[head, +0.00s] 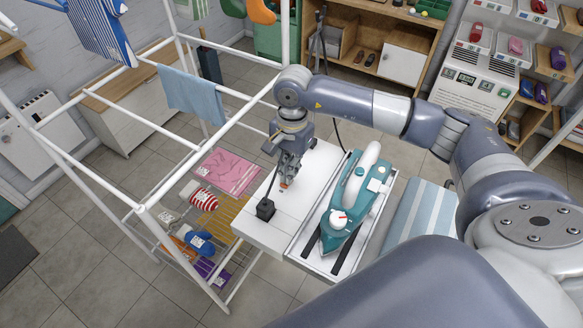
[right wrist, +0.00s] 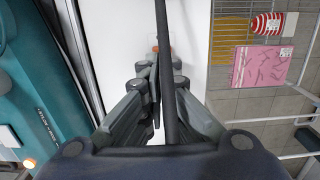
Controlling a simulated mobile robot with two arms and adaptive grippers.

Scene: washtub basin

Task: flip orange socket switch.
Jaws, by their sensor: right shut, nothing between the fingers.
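The orange socket switch (head: 283,185) shows as a small orange patch on the white board, right at the fingertips of my right gripper (head: 286,178). In the right wrist view, a faint orange patch (right wrist: 155,49) lies just beyond the fingertips (right wrist: 156,66). The gripper points down, shut and empty. I cannot tell whether it touches the switch, which the fingers and a dark cord partly hide. A black plug (head: 265,209) sits on the board just in front. My left gripper is not in view.
A black cord (right wrist: 165,100) crosses the right wrist view.

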